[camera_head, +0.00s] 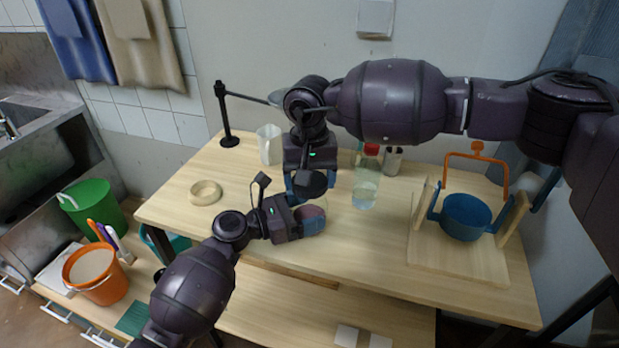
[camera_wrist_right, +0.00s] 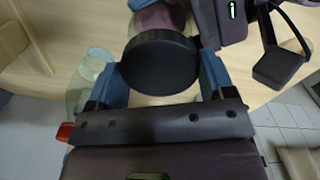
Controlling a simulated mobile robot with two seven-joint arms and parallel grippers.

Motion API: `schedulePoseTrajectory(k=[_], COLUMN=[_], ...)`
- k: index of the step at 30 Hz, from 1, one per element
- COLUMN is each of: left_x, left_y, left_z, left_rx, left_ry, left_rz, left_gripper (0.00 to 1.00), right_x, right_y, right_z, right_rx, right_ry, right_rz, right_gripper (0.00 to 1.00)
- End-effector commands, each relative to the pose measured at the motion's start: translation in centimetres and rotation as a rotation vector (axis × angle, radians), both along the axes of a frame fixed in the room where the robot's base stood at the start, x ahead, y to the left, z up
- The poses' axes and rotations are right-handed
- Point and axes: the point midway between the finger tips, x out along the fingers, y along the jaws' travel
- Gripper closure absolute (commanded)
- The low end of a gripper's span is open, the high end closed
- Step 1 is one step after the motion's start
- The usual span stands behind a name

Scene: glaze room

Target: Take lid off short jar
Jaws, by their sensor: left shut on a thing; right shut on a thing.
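The short jar (camera_head: 314,211), with a pinkish body, is held by my left gripper (camera_head: 311,218) above the front middle of the table. It also shows in the right wrist view (camera_wrist_right: 156,18), partly hidden behind the lid. The round black lid (camera_head: 313,184) is between the blue fingers of my right gripper (camera_head: 310,186), just above and behind the jar in the head view. In the right wrist view the lid (camera_wrist_right: 160,63) faces me, with a finger on each side. I cannot tell whether lid and jar touch. Both grippers are shut on their things.
On the wooden table (camera_head: 350,245), a clear red-capped bottle (camera_head: 366,188) stands right of my grippers. A pale ring (camera_head: 205,192) lies left. A white pitcher (camera_head: 268,146) stands behind. A blue pot (camera_head: 466,217) sits in a wooden stand at right.

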Motion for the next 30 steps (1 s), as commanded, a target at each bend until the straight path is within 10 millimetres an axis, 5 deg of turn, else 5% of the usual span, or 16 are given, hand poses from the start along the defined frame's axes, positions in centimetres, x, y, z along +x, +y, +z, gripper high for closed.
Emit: schedulePoseTrajectory(k=[15,22,23,26,30], left_x=[0.0,0.0,0.0,0.0,0.0], left_y=[0.0,0.0,0.0,0.0,0.0], left_z=[0.0,0.0,0.0,0.0,0.0], left_rx=[0.001,0.0,0.0,0.0,0.0], left_ry=[0.0,0.0,0.0,0.0,0.0], left_rz=[0.0,0.0,0.0,0.0,0.0], left_gripper=[0.85,0.85,0.15,0.0,0.0], right_x=[0.0,0.0,0.0,0.0,0.0], right_y=[0.0,0.0,0.0,0.0,0.0], right_z=[3.9,4.0,4.0,4.0,4.0], right_rx=[0.001,0.0,0.0,0.0,0.0], right_ry=[-0.001,0.0,0.0,0.0,0.0], right_rz=[0.0,0.0,0.0,0.0,0.0], right_gripper=[0.53,0.53,0.53,0.53,0.53])
